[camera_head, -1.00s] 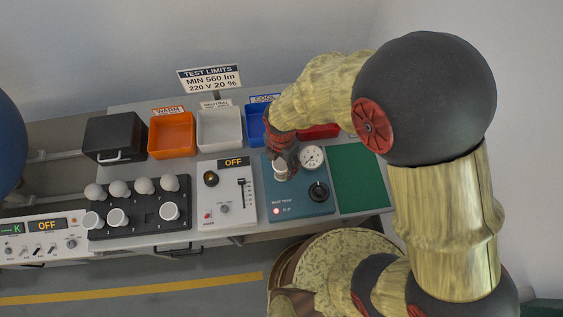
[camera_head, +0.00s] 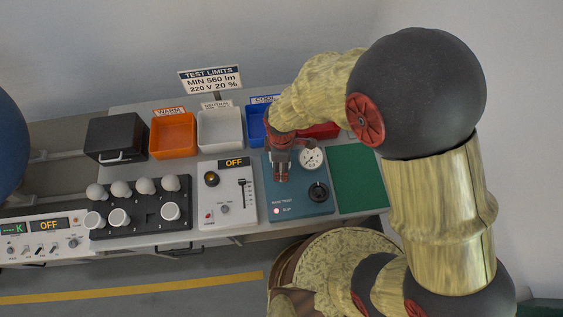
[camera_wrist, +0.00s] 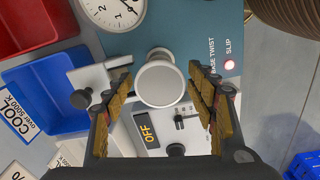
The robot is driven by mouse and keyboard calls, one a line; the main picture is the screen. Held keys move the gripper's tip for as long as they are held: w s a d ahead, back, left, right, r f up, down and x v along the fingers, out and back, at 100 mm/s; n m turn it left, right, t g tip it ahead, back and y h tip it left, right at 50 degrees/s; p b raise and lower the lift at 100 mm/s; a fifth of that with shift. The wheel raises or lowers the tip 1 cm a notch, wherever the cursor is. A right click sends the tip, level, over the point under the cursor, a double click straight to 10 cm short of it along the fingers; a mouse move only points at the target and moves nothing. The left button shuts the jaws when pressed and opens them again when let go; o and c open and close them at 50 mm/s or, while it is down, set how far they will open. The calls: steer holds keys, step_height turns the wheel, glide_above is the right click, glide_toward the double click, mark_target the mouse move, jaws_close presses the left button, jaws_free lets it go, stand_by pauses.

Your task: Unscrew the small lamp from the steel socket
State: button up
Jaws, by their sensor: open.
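A white, round-faced lamp (camera_wrist: 160,84) stands on the teal base twist tester, seen nearly end-on in the wrist view. The tester (camera_head: 318,205) has a dial, a black knob and a lit red light marked SLIP. My gripper (camera_head: 281,178) points down over the tester in the head view and hides the lamp there. In the wrist view my gripper (camera_wrist: 164,98) is open, one finger on each side of the lamp, with visible gaps. A grey metal block with a black knob (camera_wrist: 80,99) sits beside the lamp. The steel socket under the lamp cannot be made out.
Left of the tester is a panel (camera_head: 225,208) reading OFF. Further left, a black rack (camera_head: 147,216) holds several bulbs and white lamps. Orange (camera_head: 172,150), white (camera_head: 220,145), blue and red bins line the back. A green mat (camera_head: 355,180) lies clear at right.

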steer(key=m, duration=1.2)
steer(key=shift+m+p, duration=0.4)
steer(key=c, duration=0.3)
steer(key=c, duration=0.7)
